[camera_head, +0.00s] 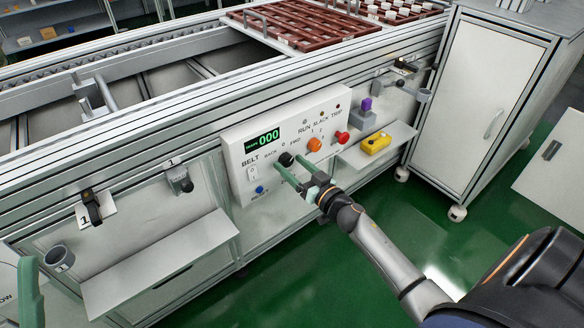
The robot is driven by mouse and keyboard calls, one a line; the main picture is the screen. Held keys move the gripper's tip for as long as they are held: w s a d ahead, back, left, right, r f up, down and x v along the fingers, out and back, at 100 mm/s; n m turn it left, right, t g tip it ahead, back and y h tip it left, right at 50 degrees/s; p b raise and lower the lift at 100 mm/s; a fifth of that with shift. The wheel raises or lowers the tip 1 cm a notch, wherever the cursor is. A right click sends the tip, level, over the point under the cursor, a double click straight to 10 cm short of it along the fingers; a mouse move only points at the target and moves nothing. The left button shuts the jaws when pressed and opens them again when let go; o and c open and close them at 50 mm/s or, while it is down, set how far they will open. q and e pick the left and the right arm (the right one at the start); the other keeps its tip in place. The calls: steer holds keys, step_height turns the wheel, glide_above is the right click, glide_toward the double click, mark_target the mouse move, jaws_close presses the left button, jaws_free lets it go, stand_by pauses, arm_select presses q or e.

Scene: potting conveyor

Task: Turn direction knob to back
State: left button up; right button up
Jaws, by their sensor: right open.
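The direction knob (286,159) is a small black knob on the white control panel (233,152), under the labels BACK, 0 and FWD. Its pointer direction is too small to tell. My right gripper (288,164) is open, with its green fingers reaching up to the knob, one on each side of it. Whether the fingers touch the knob I cannot tell. A green finger of my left gripper (31,292) shows at the lower left edge, far from the panel; the rest is out of frame.
The panel also carries a green display (262,141) reading 000, an orange knob (314,145), a red button (342,137) and a blue button (259,190). A shelf with a yellow box (376,143) is at right. An empty shelf (160,262) juts out at lower left.

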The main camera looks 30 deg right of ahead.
steer(key=shift+w, duration=0.2)
jaws_close()
stand_by(0.6)
